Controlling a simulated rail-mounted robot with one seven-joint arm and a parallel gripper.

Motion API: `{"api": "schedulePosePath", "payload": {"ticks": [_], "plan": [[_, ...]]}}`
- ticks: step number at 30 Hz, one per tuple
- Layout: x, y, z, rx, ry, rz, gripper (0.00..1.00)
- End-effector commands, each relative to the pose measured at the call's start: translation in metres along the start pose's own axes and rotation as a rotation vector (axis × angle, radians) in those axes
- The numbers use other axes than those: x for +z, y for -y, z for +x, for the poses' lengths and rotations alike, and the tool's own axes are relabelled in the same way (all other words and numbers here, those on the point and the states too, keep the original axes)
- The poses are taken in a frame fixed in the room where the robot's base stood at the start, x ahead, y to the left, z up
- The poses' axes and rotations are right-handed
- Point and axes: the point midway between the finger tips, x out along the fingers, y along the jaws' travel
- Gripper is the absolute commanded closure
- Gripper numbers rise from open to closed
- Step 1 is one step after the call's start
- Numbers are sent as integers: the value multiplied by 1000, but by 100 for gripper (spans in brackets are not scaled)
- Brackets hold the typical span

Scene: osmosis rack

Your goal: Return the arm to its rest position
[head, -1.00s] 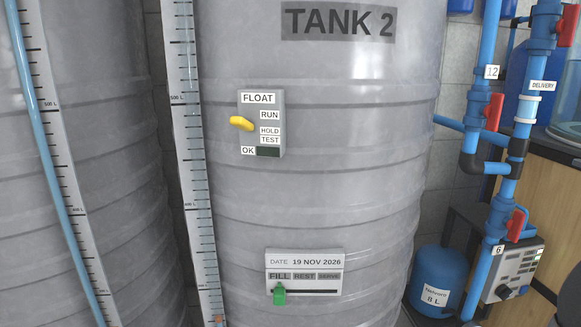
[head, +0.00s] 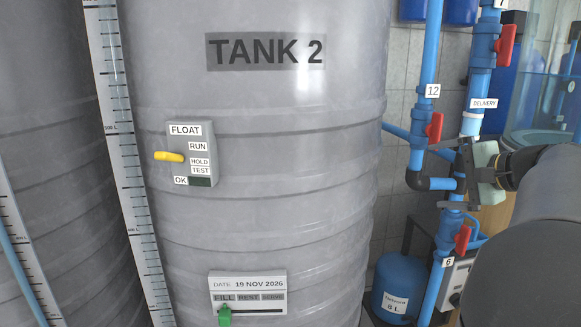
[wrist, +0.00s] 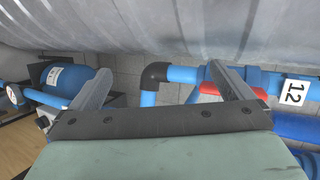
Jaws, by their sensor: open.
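My gripper (head: 448,179) is at the right of the head view, in front of the blue pipes, with my dark arm reaching in from the lower right. In the wrist view its two grey fingers (wrist: 161,80) stand wide apart, with nothing between them but the view of wall and pipe behind. The right finger overlaps the red valve handle (wrist: 252,91) in that view; I cannot tell whether they touch. The large grey tank (head: 270,235), marked TANK 2, fills the middle of the head view, to the left of the gripper.
The float box (head: 204,142) on the tank has a yellow lever pointing left. Below it, the date panel (head: 250,283) has a green slider under FILL. Blue pipes (head: 430,75) with red valve handles and a small blue vessel (head: 394,285) stand right of the tank.

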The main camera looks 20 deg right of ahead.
Motion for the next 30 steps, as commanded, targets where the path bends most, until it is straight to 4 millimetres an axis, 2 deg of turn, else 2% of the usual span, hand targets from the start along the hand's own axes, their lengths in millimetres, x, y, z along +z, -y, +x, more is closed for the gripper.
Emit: {"api": "schedulePosePath", "payload": {"ticks": [1, 4, 6, 8, 11, 12, 15, 18, 21, 25, 30], "plan": [[31, 7, 17, 60, 59, -25, 0], [98, -5, 50, 213, 175, -100, 0], [146, -19, 64, 323, 256, -173, 0], [185, -32, 69, 412, 323, -246, 0], [250, -57, 66, 561, 441, -406, 0], [278, -69, 59, 625, 495, -493, 0], [332, -101, 33, 764, 618, -732, 0], [363, -128, 6, 854, 711, -960, 0], [377, -147, -14, 904, 773, -1139, 0], [383, -161, -27, 930, 810, -1267, 0], [383, -166, -29, 937, 818, -1294, 0]]}}
